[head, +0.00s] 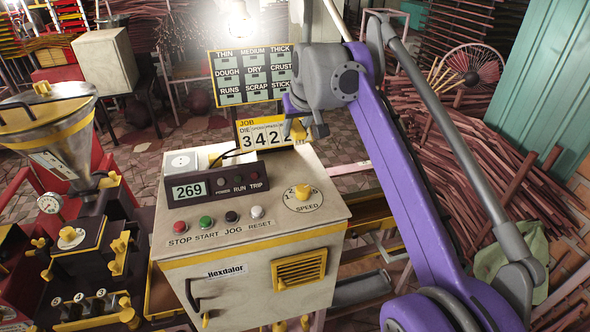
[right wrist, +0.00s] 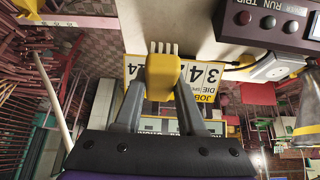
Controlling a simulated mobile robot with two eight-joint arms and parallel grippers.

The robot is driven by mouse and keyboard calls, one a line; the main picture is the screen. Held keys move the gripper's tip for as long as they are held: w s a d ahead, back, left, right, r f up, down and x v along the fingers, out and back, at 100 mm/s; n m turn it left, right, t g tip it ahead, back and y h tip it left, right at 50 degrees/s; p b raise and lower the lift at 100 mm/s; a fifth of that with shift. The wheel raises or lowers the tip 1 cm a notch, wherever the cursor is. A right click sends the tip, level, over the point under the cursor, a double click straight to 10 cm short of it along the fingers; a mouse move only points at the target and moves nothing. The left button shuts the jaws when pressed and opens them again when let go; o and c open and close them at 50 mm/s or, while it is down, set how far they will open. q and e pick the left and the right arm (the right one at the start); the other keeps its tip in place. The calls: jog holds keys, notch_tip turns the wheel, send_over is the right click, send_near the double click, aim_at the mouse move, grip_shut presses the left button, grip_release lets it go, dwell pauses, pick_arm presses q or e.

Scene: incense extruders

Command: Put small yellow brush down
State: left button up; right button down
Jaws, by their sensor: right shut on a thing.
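The small yellow brush (right wrist: 160,75) is between the two grey fingers of my right gripper (right wrist: 160,100) in the right wrist view, its pale bristles pointing away from the gripper. In the head view my right gripper (head: 302,120) is at the back right of the control cabinet (head: 240,235), in front of the yellow-and-white JOB sign (head: 262,133). A bit of the yellow brush (head: 298,130) shows below it. The gripper is shut on the brush. I cannot tell whether the bristles touch the cabinet top. My left gripper is not in view.
The cabinet top carries a dark display box (head: 215,185) reading 269, a white socket box (head: 181,163), a cable, buttons and a yellow speed knob (head: 302,191). A hopper machine (head: 70,200) stands at left. Bare cabinet top lies right of the display box.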

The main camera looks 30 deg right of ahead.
send_over(294, 169)
jog(key=s, duration=0.1)
notch_tip(294, 169, down, 4)
jog(key=shift+a+f+b, duration=0.1)
jog(key=shift+b, duration=0.3)
notch_tip(294, 169, down, 4)
jog(key=shift+f, duration=0.75)
jog(key=shift+s+f, duration=0.15)
jog(key=shift+f, duration=0.4)
jog(key=c, duration=0.6)
grip_release()
jog(key=shift+o, duration=0.5)
jog(key=shift+f, duration=0.15)
